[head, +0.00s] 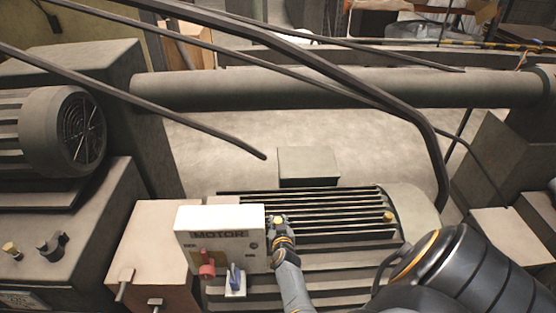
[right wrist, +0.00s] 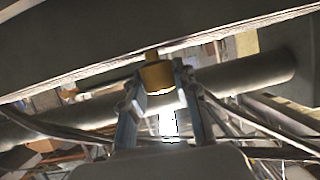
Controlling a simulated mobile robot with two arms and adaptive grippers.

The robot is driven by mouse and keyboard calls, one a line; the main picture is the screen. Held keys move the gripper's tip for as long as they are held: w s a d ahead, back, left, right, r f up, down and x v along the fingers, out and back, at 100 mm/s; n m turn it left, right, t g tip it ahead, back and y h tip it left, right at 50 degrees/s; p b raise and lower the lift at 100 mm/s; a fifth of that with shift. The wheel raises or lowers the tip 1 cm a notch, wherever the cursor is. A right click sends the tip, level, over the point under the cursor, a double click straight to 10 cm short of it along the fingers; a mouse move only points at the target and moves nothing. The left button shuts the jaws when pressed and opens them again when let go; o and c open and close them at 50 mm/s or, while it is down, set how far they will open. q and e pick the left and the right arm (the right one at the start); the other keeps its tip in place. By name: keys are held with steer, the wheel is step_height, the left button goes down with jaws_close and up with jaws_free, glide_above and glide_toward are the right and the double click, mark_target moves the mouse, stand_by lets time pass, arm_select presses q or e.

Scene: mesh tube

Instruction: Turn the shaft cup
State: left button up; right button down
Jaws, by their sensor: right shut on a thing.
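A small brass-yellow cup (right wrist: 157,77) sits on a short stem below a flat grey surface in the right wrist view. It is between the two fingers of my right gripper (right wrist: 160,84), which is shut on it. In the head view my right gripper (head: 280,230) is beside the right edge of the white MOTOR box (head: 222,238), over the ribbed motor (head: 320,215). The cup is mostly hidden by the gripper there. My left gripper is not in view.
The MOTOR box carries a red knob (head: 207,264) and a blue switch (head: 235,279). A yellow knob (head: 389,216) is on the motor's right side. Dark bars cross above the motor. A large pipe (head: 330,88) runs behind, and another motor (head: 65,130) stands at left.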

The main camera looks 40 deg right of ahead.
stand_by(0.3)
steer(key=c, duration=1)
jaws_free()
steer(key=shift+d, duration=0.1)
